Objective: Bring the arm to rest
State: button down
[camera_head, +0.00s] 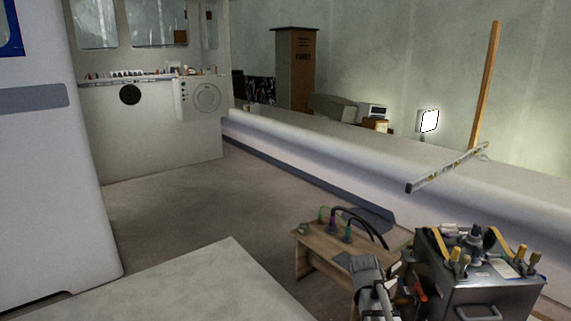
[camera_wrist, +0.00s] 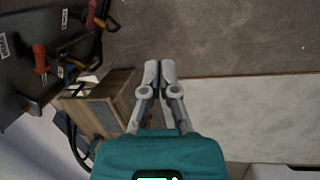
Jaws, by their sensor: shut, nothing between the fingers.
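My gripper (camera_wrist: 160,70) shows in the wrist view, with its two grey fingers close together at the tips. It is shut and nothing shows between the fingers. Its teal body fills the bottom middle of that view. The fingers appear over brown floor (camera_wrist: 215,38), between a wooden stool (camera_wrist: 97,108) on the left and a pale surface (camera_wrist: 245,110) on the right. They touch nothing that I can make out. In the head view a grey jointed part stands at the bottom edge before the stool (camera_head: 310,256); I cannot tell whether it is my arm.
A grey metal toolbox (camera_head: 480,292) with several tools stands at the bottom right, close by the stool. A long pale bench or hull side (camera_head: 330,140) runs behind, with a level (camera_head: 445,168) on it. Open floor (camera_head: 190,205) lies in the middle left.

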jog(key=s+a+m+y, duration=0.3)
jog(key=s+a+m, duration=0.3)
jog(key=s+a, duration=0.2)
notch_tip(320, 180, up, 30)
jog(key=p, duration=3)
jog(key=shift+a+t, duration=0.2)
jog(key=shift+t, duration=0.2)
